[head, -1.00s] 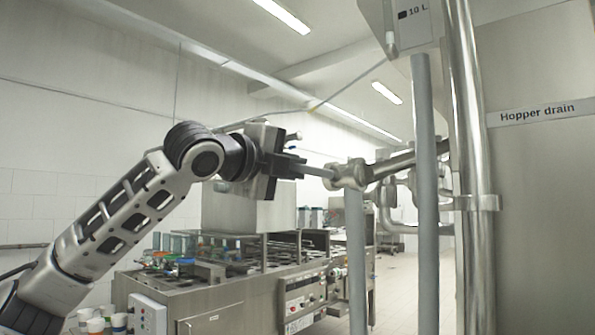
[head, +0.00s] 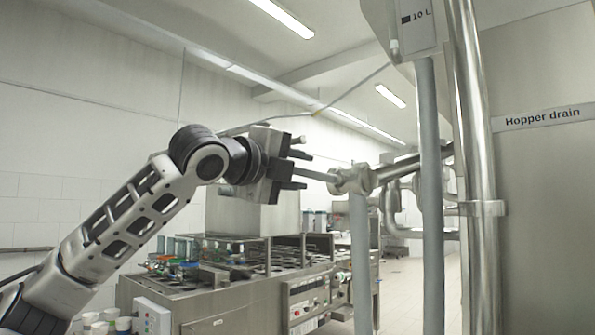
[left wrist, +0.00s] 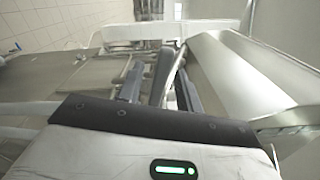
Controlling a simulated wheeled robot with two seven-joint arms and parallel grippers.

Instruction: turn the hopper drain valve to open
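The drain valve (head: 352,180) sits on a steel pipe at the middle right of the head view. Its lever (head: 318,175) points left, roughly level, toward my left gripper. My left gripper (head: 300,170) is open, with one dark finger above the lever and one below it. The lever's end lies between the fingers or just at their tips; I cannot tell which. In the left wrist view, the two fingers (left wrist: 160,82) are apart with a thin light bar between them. My right gripper is not in view.
A grey upright pipe (head: 430,190) and a thick shiny pipe (head: 478,150) stand right of the valve. A panel labelled "Hopper drain" (head: 542,117) is at far right. The filling machine (head: 235,290) stands below and behind. Open air surrounds the arm at upper left.

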